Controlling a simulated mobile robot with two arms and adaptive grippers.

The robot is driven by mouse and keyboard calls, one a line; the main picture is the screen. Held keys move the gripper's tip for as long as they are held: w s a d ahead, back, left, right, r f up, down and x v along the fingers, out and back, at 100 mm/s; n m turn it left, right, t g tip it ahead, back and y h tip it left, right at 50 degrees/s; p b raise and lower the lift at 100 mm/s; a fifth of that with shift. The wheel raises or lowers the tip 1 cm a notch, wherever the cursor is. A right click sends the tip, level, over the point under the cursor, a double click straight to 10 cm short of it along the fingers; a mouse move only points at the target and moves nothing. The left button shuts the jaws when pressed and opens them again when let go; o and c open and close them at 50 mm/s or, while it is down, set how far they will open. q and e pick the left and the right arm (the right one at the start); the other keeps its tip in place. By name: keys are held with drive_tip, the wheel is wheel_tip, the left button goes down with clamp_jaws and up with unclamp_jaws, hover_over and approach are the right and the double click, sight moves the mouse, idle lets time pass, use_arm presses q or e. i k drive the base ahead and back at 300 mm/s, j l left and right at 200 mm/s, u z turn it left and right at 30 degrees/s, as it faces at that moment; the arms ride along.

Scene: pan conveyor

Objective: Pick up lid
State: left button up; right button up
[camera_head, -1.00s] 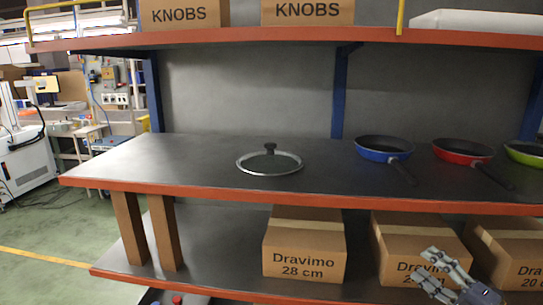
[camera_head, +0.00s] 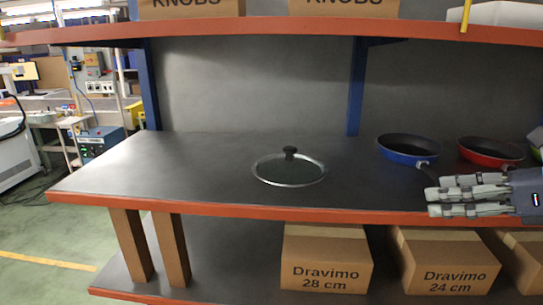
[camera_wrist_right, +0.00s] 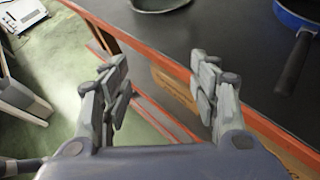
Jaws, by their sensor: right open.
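The glass lid (camera_head: 290,170) with a metal rim and a dark knob lies flat on the grey middle shelf (camera_head: 200,165), knob up. Part of its rim also shows at the top of the right wrist view (camera_wrist_right: 160,5). My right gripper (camera_head: 432,195) is at the right, in front of the shelf's red edge, with its fingers toward the left. The lid is well to the left of it. In the right wrist view its two fingers (camera_wrist_right: 160,85) are apart with nothing between them. My left gripper is not in view.
A blue pan (camera_head: 408,148) and a red pan (camera_head: 490,152) stand on the shelf right of the lid. The blue pan's handle is near my right gripper. The upper shelf (camera_head: 270,30) hangs above, and boxes (camera_head: 325,262) stand below. The shelf left of the lid is clear.

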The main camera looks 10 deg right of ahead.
sight(290, 167)
drive_tip(key=i+j, duration=0.8)
drive_tip(key=i, duration=0.05)
